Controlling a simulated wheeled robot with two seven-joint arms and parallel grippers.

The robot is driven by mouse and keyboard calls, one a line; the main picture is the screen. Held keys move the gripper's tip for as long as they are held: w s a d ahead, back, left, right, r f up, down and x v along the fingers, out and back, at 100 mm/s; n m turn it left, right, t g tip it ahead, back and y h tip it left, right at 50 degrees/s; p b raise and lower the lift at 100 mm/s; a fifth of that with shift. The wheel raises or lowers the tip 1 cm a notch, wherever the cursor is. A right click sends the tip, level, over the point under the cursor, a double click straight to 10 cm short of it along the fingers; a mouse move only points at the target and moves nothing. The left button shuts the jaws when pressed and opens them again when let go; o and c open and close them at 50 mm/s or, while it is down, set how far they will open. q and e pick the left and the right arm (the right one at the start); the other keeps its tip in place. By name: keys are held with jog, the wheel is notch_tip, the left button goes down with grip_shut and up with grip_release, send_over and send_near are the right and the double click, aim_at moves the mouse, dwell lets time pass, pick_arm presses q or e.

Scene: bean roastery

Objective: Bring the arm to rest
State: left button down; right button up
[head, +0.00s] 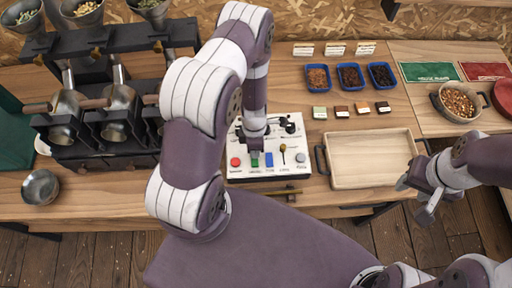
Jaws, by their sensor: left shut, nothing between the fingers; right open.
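My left arm reaches up and over from the bottom middle. Its gripper (254,152) points down at the white control panel (240,176), close above the green button (255,159). The fingers are shut with nothing between them. I cannot tell whether they touch the panel. The panel also bears a red button (236,162), a blue button (269,159), a small yellow-topped lever (283,149) and a grey knob (300,157). My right gripper (415,205) is open and empty at the right, just off the wooden tray's right end.
The wooden tray (370,184) is empty. Behind it are blue bean dishes (350,76) and small blocks (361,108). A bean bowl (457,102) stands at right. The black roaster (110,150) and a metal bowl (40,187) stand at left, with bare tabletop (110,190) beside the bowl.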

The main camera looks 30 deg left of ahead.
pick_arm(q)
notch_tip(320, 180, up, 11)
jog(key=w+a, duration=0.2)
jog(key=s+d+r+m+t+b, duration=0.1)
jog(key=s+d+r+m+b, duration=0.1)
jog(key=m, duration=1)
jog(key=s+d+r+m+t+y+b, duration=0.1)
jog(key=s+d+r+m+t+b, duration=0.1)
jog(key=r+m+b, duration=0.3)
jog(key=s+m+b, duration=0.1)
jog(key=m+b, duration=0.2)
jog(key=m, duration=0.4)
jog(key=shift+s+d+r, duration=0.2)
jog(key=shift+s+r, duration=0.2)
pick_arm(e)
notch_tip(320, 180, down, 8)
jog(key=shift+a+f, duration=0.15)
pick_arm(q)
jog(key=shift+s, duration=0.15)
pick_arm(e)
jog(key=shift+s, duration=0.1)
